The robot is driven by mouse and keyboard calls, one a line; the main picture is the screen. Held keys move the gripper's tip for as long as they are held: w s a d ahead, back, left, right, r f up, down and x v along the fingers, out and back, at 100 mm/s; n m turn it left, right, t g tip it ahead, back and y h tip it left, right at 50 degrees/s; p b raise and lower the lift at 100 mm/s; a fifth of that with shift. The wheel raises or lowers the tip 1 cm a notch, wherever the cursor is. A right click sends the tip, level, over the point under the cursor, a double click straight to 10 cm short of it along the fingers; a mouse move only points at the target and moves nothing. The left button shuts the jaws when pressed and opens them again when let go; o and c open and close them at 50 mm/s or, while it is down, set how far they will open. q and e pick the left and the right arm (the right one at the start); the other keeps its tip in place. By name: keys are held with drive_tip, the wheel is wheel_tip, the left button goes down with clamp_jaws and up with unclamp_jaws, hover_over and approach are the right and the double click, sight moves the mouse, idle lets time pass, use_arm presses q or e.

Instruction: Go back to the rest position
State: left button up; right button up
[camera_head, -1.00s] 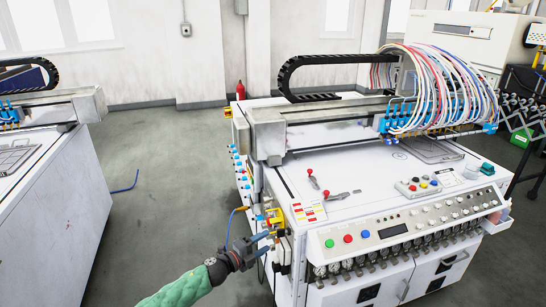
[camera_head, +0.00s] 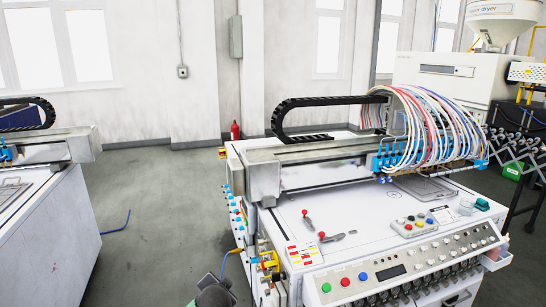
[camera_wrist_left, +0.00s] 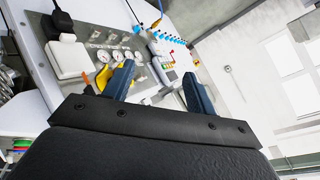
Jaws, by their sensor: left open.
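My left gripper (camera_wrist_left: 160,84) shows in the left wrist view with its two blue-grey fingers spread apart and nothing between them. In the head view only part of my left wrist shows at the bottom edge, left of the white machine's front corner. The white nozzle gantry machine (camera_head: 290,222) stands at centre right. A yellow fitting (camera_head: 269,262) sits on its front left corner, apart from my wrist. My right gripper is not in view.
Gauges (camera_wrist_left: 103,56) and a side panel of the machine lie beyond the fingers in the wrist view. A second white machine (camera_head: 45,230) stands at the left. Grey floor (camera_head: 160,200) is free between the machines. A blue hose (camera_head: 118,226) lies there.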

use_arm(q)
drive_tip(key=s+f+n+g+h, duration=0.1)
drive_tip(key=s+f, duration=0.5)
drive_tip(key=s, duration=0.8)
drive_tip(key=s+f+n+g+h, duration=0.1)
drive_tip(key=s+f+n+g, duration=0.2)
drive_tip(key=s, duration=1.2)
drive_tip(key=s+f+n+g, duration=0.2)
drive_tip(key=s+f+g, duration=0.3)
drive_tip(key=s+f, duration=0.6)
drive_tip(key=s, duration=0.4)
drive_tip(key=shift+d+g+h, duration=0.25)
drive_tip(key=shift+g+h, duration=0.15)
